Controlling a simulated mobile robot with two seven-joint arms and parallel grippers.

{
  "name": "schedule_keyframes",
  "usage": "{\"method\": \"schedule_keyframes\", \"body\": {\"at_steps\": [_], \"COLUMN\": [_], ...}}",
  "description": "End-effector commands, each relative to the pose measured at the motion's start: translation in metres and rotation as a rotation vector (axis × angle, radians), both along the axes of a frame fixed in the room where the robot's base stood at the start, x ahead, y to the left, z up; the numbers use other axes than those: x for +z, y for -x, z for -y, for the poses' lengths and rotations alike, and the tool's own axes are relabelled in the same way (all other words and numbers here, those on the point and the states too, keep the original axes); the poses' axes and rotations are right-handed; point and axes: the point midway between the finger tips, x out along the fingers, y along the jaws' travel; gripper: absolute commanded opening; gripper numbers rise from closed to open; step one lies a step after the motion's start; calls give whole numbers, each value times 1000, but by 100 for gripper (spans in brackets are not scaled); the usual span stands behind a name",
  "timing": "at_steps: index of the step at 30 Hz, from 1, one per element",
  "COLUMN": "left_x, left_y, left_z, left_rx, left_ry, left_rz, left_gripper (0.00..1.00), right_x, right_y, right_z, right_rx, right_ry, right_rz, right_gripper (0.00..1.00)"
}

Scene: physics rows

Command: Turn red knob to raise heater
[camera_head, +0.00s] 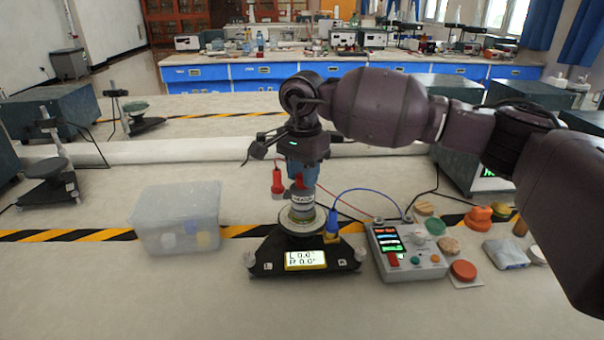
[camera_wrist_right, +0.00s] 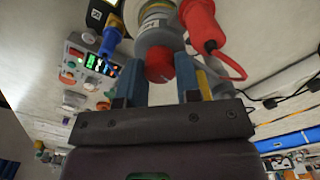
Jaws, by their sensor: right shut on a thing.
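The heater device, a silver cylinder (camera_head: 303,212) with a label, stands upright on a black base (camera_head: 268,252) whose display (camera_head: 305,260) reads L 0.0°, R 0.0°. My right gripper (camera_head: 303,178) points down at the top of this device. The red knob (camera_wrist_right: 159,66) shows between its two blue fingers (camera_wrist_right: 160,78) in the right wrist view, and the gripper is shut on it. In the head view the fingers mostly hide the knob. My left gripper is in neither view.
A red plug (camera_head: 277,183) with a cable hangs close left of the gripper; a blue plug (camera_head: 332,227) is at the lower right. A control box (camera_head: 412,262) with buttons stands right, a clear plastic bin (camera_head: 178,218) left. The table front is clear.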

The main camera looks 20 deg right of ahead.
Motion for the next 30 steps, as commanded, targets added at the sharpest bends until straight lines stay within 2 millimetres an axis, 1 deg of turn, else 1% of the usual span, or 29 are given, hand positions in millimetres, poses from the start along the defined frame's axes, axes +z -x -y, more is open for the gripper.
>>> {"method": "schedule_keyframes", "body": {"at_steps": [1, 6, 12, 28, 29, 30], "left_x": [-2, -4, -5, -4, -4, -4], "left_y": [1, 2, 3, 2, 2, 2], "left_z": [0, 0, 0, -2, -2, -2], "left_rx": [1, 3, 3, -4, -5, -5], "left_ry": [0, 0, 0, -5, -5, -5], "left_rz": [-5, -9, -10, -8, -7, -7], "left_gripper": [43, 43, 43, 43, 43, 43], "right_x": [-3, -2, -1, 0, 0, 0], "right_y": [0, 0, 0, 0, 0, 0], "right_z": [0, 0, 0, 0, 0, 0], "right_rx": [30, 119, 178, 199, 199, 199], "right_ry": [0, 0, 0, 0, 0, 0], "right_rz": [-2, -1, -1, 0, 0, 0], "right_gripper": [8, 8, 8, 8, 34, 40]}}
